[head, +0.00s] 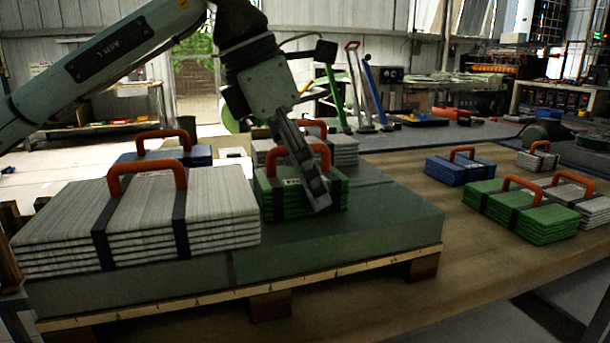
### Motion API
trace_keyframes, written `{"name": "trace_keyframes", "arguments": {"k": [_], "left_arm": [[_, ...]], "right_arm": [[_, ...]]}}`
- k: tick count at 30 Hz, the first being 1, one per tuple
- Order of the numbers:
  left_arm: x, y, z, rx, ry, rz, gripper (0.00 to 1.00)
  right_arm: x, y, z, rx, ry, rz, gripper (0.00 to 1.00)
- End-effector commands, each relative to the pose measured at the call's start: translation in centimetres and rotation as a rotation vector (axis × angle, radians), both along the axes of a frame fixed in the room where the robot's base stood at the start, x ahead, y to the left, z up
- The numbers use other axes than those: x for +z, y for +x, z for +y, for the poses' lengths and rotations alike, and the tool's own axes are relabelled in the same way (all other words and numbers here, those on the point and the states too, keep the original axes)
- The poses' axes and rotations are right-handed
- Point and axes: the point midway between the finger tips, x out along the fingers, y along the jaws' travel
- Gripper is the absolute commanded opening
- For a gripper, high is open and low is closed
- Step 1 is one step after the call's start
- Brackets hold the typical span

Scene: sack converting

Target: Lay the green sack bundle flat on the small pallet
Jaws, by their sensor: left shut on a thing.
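A small green sack bundle (338,193) with dark straps and an orange handle is at the picture's middle, over the grey-green top of the low pallet (400,222). My left gripper (314,196) comes down from above, its fingers in front of the bundle and across its orange handle. It is shut on this bundle and hides part of its front. The bundle looks level; I cannot tell whether it rests on the top or hangs just above it. My right gripper is out of view.
A large grey bundle (75,220) fills the pallet's left part. Behind are a blue bundle (202,155) and a grey one (345,150). At right lie a blue bundle (445,170), a larger green one (545,222) and grey ones (596,208). The pallet top's right part is clear.

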Motion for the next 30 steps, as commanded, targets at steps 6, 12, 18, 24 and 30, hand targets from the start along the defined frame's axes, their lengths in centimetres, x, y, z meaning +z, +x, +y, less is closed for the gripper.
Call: {"name": "trace_keyframes", "arguments": {"k": [6,12,18,24,30], "left_arm": [[0.03,0.01,-0.02,0.000,-0.002,-0.001,0.31],[-0.32,0.00,-0.02,0.000,-0.002,-0.001,0.31],[-0.23,-0.01,-0.02,0.000,-0.001,0.000,0.82],[-0.23,-0.01,-0.02,0.000,-0.001,0.000,0.82],[0.46,-0.02,0.09,0.002,-0.001,-0.002,0.82]], "right_arm": [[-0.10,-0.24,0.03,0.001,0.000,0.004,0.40],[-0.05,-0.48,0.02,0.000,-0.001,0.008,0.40],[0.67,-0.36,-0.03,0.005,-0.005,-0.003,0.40],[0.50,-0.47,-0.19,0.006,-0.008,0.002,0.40],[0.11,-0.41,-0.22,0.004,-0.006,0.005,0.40]]}}
